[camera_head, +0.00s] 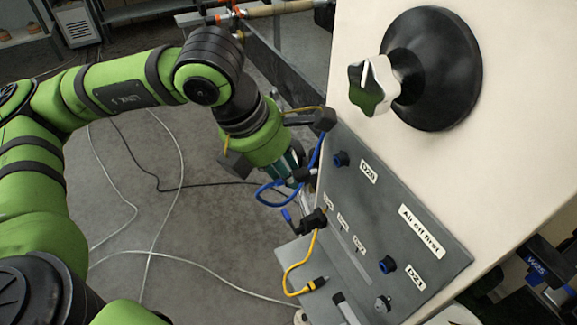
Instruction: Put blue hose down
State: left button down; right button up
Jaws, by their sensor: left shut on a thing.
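The blue hose (267,199) is a thin loop hanging at my left gripper, beside the left edge of the grey panel (340,262). My left gripper (298,172) is shut on the blue hose, close to a black fitting; its fingertips are partly hidden. A short blue end (287,215) hangs below, near a black connector (314,220) on the panel. I do not see my right gripper.
A yellow hose (290,272) curves along the panel's lower left. Loose cables (155,225) lie on the grey floor.

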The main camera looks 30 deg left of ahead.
dwell(0.5)
pick_arm(q)
jog(key=shift+w+a+f+m, duration=0.1)
jog(key=shift+w+f+m, duration=0.1)
jog(key=shift+f+m, duration=0.5)
notch_tip(320, 180, down, 11)
jog(key=m+g+y+b, duration=0.2)
jog(key=m+g, duration=0.5)
jog(key=m, duration=2)
jog(key=shift+w+a+g+y, duration=0.15)
jog(key=shift+a+g+y, duration=0.1)
jog(key=shift+g+y, duration=0.15)
